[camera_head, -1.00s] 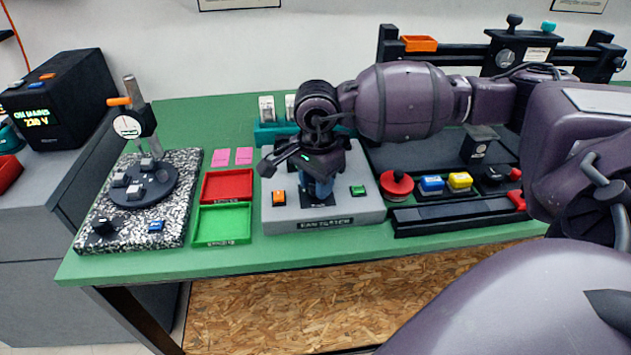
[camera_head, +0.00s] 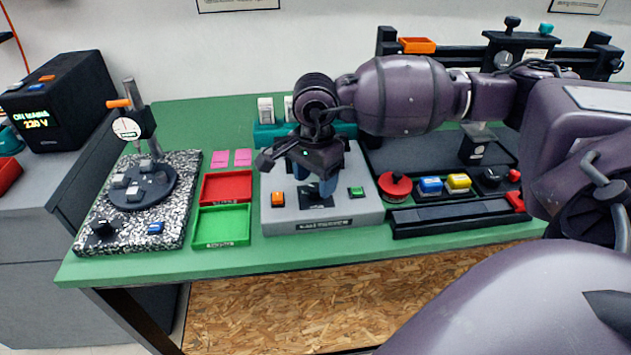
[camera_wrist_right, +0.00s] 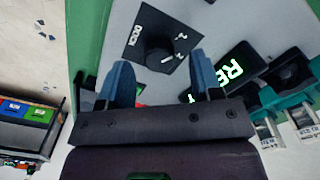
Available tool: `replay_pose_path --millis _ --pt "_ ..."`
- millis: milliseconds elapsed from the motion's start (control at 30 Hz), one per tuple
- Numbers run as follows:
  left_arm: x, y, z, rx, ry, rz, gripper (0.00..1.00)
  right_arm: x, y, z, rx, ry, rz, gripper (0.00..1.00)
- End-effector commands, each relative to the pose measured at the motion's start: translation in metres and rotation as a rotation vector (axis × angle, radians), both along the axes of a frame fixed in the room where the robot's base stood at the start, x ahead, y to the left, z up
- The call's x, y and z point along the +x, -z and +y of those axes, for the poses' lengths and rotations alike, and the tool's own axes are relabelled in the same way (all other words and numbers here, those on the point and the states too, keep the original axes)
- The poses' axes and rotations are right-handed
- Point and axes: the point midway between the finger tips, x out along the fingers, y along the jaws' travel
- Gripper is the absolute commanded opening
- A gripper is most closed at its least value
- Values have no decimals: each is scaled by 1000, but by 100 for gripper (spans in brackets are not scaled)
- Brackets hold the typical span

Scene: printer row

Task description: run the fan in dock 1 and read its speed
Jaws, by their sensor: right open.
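The grey tester box (camera_head: 348,219) stands at the middle of the green bench, with an orange button (camera_head: 278,198) on its left and a green button (camera_head: 356,192) on its right. Between them is a black dock plate (camera_head: 316,198). In the right wrist view it carries a black dial (camera_wrist_right: 158,56) with the word DOCK; which mark it points at is unclear. A display (camera_wrist_right: 236,68) shows green letters starting RE, the rest hidden by a finger. My right gripper (camera_head: 316,187) is open above the dial, its blue fingers (camera_wrist_right: 162,82) apart and empty. My left gripper is out of view.
A teal rack (camera_head: 268,133) with white-labelled items stands behind the box. Red (camera_head: 227,174) and green (camera_head: 222,240) trays lie left of it. A red round button (camera_head: 395,184) and a black rail fixture (camera_head: 465,221) stand close on the right.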

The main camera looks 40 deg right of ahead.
Motion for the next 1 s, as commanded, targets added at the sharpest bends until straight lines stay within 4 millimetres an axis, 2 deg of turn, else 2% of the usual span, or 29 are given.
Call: replay_pose_path --millis 33,300,500,700,1000 --pt "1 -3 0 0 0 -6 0 1 -12 0 1 0 -7 59" --pt "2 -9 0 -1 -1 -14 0 1 -62 0 0 -1 -9 59" --pt "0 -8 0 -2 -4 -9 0 0 -86 1 2 -1 -5 59" --pt "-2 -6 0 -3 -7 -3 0 0 -94 0 0 -1 -3 59" --pt "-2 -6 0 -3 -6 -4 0 0 -94 0 1 -1 -2 59"
